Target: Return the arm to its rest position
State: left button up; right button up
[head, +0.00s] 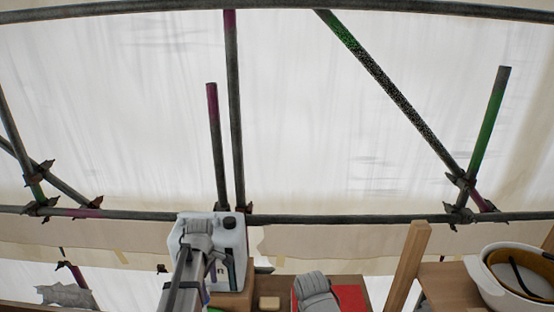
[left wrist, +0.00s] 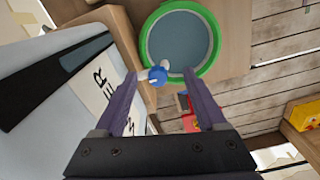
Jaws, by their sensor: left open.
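My left arm comes up from the bottom of the head view, in front of a white jerrycan with a black cap (head: 229,222). The left gripper (head: 213,272) is small there and partly covered by the arm. In the left wrist view the left gripper (left wrist: 160,75) is open, its two purple-grey fingers well apart. A small blue-and-white knobbed item (left wrist: 157,75) shows between the fingertips; the fingers do not close on it. The jerrycan's lettered side (left wrist: 98,95) is close on the left. My right gripper is not in view.
A green-rimmed round container (left wrist: 149,37) is just beyond the fingertips. A grey glove-like thing (head: 315,290) lies on a red item (head: 352,296). A wooden post (head: 405,268) and white helmet (head: 488,285) are at right. Scaffold tubes (head: 330,218) cross behind. A yellow box (left wrist: 304,115) lies at right.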

pick_arm(q)
jog(key=s+d+f+m+b, duration=0.4)
jog(key=s+d+m, duration=0.4)
jog(key=d+m, duration=0.2)
jog(key=s+d+f+m+y+b, duration=0.1)
jog(key=s+d+f+m+b, duration=0.3)
jog(key=s+d+m, duration=0.4)
jog(key=shift+d+f+m+b, duration=0.4)
jog(key=shift+d+f+m, duration=0.5)
jog(key=shift+d+m, duration=0.1)
jog(key=shift+s, duration=0.1)
